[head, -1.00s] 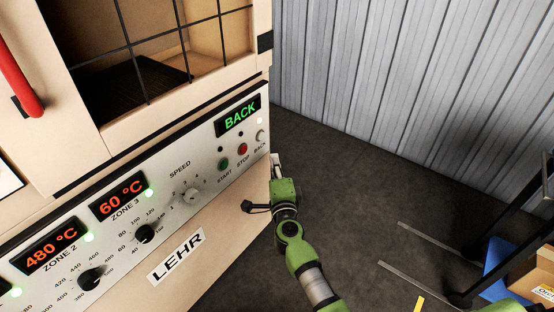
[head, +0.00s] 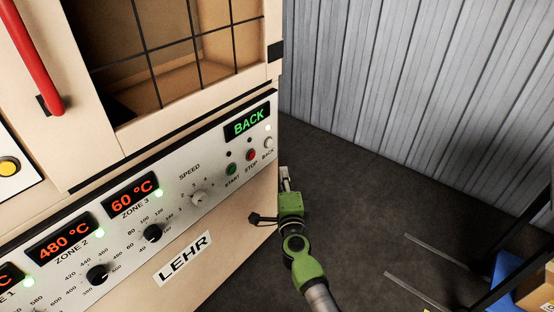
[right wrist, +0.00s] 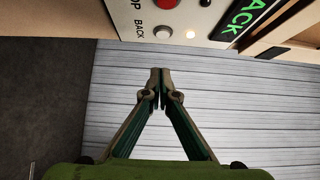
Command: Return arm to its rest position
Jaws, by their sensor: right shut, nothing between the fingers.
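My right arm comes up from the bottom of the head view, and its green gripper (head: 285,178) is beside the right end of the lehr's control panel (head: 150,205), below the BACK button (head: 268,143). In the right wrist view the fingers of the gripper (right wrist: 160,98) meet at the tips and hold nothing. In that view they are apart from the BACK button (right wrist: 162,32), which shows above them. The display (head: 246,122) reads BACK in green, and a light by the button glows white. My left gripper does not show.
The lehr has a gridded window (head: 180,50) and a red handle (head: 38,60). A grey corrugated wall (head: 410,90) stands behind. At the right are a dark forked frame (head: 510,235) and a box (head: 537,285). Dark floor (head: 370,210) between is clear.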

